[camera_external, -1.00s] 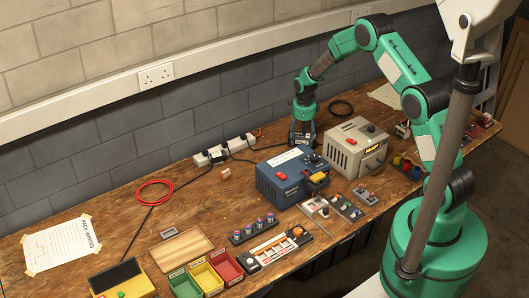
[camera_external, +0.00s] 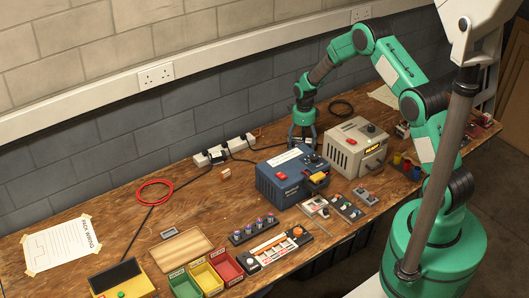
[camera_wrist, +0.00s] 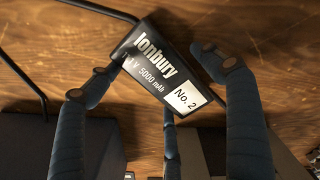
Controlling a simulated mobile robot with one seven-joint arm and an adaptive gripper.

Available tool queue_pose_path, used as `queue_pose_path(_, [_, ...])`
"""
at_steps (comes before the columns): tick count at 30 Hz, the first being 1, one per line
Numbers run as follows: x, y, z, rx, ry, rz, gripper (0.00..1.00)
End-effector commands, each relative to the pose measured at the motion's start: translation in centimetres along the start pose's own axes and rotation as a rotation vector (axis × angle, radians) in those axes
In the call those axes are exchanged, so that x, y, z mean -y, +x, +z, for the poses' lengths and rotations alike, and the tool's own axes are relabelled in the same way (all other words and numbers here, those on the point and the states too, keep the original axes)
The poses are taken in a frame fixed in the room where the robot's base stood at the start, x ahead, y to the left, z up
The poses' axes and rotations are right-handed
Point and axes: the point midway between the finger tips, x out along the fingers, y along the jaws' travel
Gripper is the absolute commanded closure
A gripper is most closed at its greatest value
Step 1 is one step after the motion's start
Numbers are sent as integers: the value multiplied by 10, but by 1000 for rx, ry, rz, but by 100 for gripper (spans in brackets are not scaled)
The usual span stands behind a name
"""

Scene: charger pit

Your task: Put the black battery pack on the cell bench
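My gripper (camera_external: 302,144) points down behind the blue charger, close to the bench top. I cannot tell whether the pack's underside rests on the wood. In the external view I cannot make the pack out. The wooden bench (camera_external: 115,208) runs along the wall.
A blue charger (camera_external: 282,182) stands in front of my gripper and a grey charger (camera_external: 350,148) to its right. A white power strip (camera_external: 222,150) and cables lie to the left. Coloured trays (camera_external: 205,278) and small cells sit at the front. Bare wood shows on the left.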

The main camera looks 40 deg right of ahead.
Motion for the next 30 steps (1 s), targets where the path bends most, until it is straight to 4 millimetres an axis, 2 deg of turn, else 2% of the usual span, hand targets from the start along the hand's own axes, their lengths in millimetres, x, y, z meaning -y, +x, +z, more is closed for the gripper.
queue_pose_path(6, [0, -2, 0, 0, 0, 0, 20])
queue_pose_path(11, [0, -13, 0, 1, 0, -1, 20])
queue_pose_path(17, [1, -38, 0, 1, 0, -2, 20])
queue_pose_path(30, [0, -107, 0, 1, 0, -2, 20])
